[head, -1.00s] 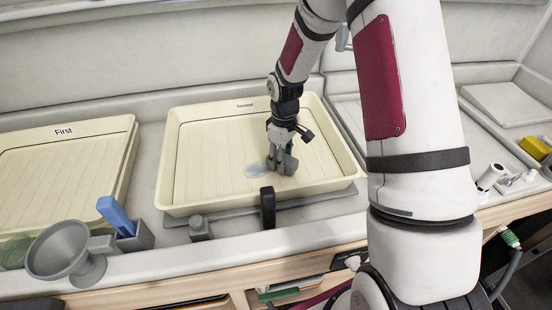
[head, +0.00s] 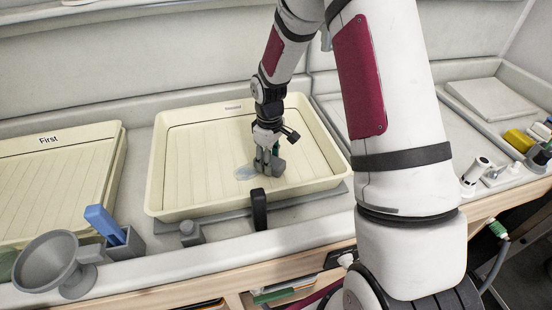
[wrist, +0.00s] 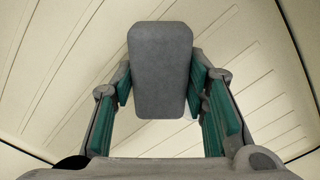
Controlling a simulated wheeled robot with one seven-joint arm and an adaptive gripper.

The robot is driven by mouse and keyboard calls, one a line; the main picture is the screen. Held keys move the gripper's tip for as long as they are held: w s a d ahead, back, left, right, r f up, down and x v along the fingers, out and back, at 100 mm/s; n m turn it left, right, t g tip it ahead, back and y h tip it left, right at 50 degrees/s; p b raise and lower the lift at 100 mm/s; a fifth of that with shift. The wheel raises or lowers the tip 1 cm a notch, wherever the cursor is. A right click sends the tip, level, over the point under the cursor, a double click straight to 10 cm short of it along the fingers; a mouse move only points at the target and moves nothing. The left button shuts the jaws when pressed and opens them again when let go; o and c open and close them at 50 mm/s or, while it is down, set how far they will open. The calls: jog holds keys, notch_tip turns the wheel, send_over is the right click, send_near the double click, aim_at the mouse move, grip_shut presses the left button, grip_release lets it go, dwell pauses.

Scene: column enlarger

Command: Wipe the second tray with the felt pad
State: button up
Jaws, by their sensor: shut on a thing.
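The second tray (head: 190,185) is cream, shallow and ribbed, with a label on its far wall. My gripper (head: 268,160) points down inside it, right of the middle. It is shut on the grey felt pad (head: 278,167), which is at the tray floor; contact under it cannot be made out. In the wrist view the felt pad (wrist: 160,70) sits between the green-padded fingers of my gripper (wrist: 160,88), with the ribbed tray floor behind. A pale bluish wet-looking patch (head: 244,173) lies on the tray floor just left of the pad.
The tray labelled First (head: 50,180) stands at left. In front are a grey funnel (head: 50,262), a blue item (head: 103,223) in a grey holder, a grey block (head: 190,233) and a black upright post (head: 259,209). A yellow object (head: 518,140) and small items lie at far right.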

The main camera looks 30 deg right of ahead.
aim_at(228, 177)
jog(key=shift+w+a, duration=0.2)
jog(key=shift+a, duration=1.05)
jog(key=shift+w+a+b, duration=0.25)
jog(key=shift+a+b, duration=0.05)
jog(key=shift+a, duration=0.95)
jog(key=shift+w+a+b, duration=0.25)
jog(key=shift+a, duration=1)
jog(key=shift+w+a+b, duration=0.25)
jog(key=shift+a+b, duration=0.05)
jog(key=shift+a, duration=0.95)
jog(key=shift+w+a+b, duration=0.25)
jog(key=shift+a, duration=1)
notch_tip(228, 177, up, 7)
jog(key=p, duration=0.3)
